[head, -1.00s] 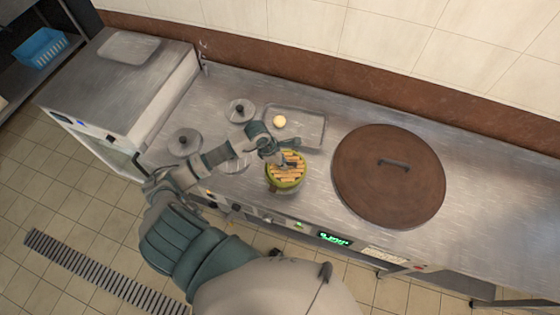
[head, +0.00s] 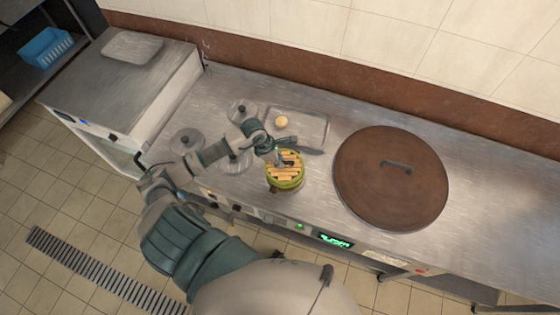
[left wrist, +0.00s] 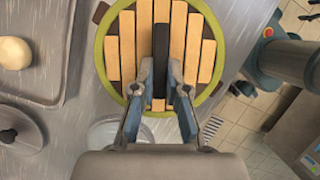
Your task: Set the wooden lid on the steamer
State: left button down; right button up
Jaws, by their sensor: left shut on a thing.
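The wooden lid (head: 290,172), made of pale slats, lies over the round green steamer (head: 286,186) near the front edge of the counter. In the left wrist view the lid's slats (left wrist: 127,42) lie inside the steamer's green rim (left wrist: 101,48). My left gripper (head: 281,160) is above the lid. In the left wrist view my left gripper (left wrist: 163,92) is shut on the lid's dark handle bar (left wrist: 160,50). I cannot tell whether the lid rests fully on the steamer. My right gripper is not in view.
A large brown round cover (head: 390,195) with a grey handle is to the right of the steamer. A metal tray (head: 308,128) with a pale bun (head: 281,123) is behind. Round metal lids (head: 186,141) are at left. The counter's far right is clear.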

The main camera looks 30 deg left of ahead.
pick_arm(q)
jog(key=shift+a+f, duration=0.25)
jog(key=shift+a, duration=0.4)
jog(key=shift+d+r+p, duration=0.3)
jog(key=shift+d+r, duration=0.2)
jog(key=shift+r, duration=0.45)
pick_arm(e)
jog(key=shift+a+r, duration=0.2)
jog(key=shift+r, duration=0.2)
pick_arm(q)
jog(key=shift+a, duration=0.35)
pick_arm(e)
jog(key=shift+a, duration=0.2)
pick_arm(q)
jog(key=shift+d, duration=0.15)
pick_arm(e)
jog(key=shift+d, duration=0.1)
